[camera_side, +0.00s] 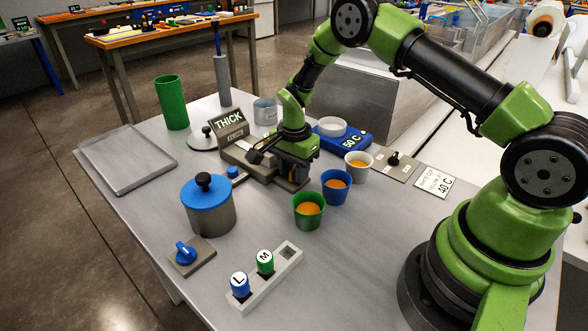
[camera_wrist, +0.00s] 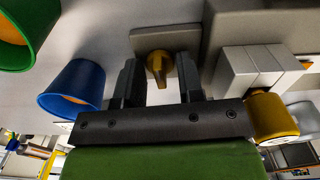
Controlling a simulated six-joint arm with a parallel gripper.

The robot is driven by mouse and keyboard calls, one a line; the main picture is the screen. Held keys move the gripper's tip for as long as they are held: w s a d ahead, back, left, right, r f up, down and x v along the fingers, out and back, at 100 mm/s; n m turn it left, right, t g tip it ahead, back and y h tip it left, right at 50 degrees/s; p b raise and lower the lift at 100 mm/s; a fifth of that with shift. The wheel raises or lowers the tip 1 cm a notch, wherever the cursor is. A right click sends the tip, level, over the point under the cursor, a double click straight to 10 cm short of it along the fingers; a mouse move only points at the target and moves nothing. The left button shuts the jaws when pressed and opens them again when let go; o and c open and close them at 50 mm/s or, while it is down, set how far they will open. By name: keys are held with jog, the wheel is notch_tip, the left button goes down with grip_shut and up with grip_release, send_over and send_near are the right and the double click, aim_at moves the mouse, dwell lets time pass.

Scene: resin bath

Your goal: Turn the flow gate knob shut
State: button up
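A yellow knob (camera_wrist: 158,66) on a small grey plate (camera_wrist: 165,36) shows in the wrist view, its pointer towards the bottom of the picture. I take it for the flow gate knob, though I read no label on it. My gripper (camera_wrist: 160,82) is open, with one dark finger on each side of the knob and a gap to both. The yellow knob is hidden there by my gripper.
A green cup (camera_side: 309,222), a blue cup (camera_side: 336,197) and a white cup (camera_side: 357,175) with orange liquid stand close to the gripper. A blue-lidded pot (camera_side: 207,215), a blue knob (camera_side: 186,252) and a vial rack (camera_side: 283,262) stand in front.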

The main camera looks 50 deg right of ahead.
jog(key=shift+c, duration=0.3)
jog(key=c, duration=0.5)
jog(key=shift+n, duration=0.3)
jog(key=n, duration=0.3)
jog(key=shift+n, duration=0.3)
jog(key=n, duration=0.4)
jog(key=shift+n, duration=0.3)
jog(key=n, duration=0.4)
jog(key=shift+n, duration=2.1)
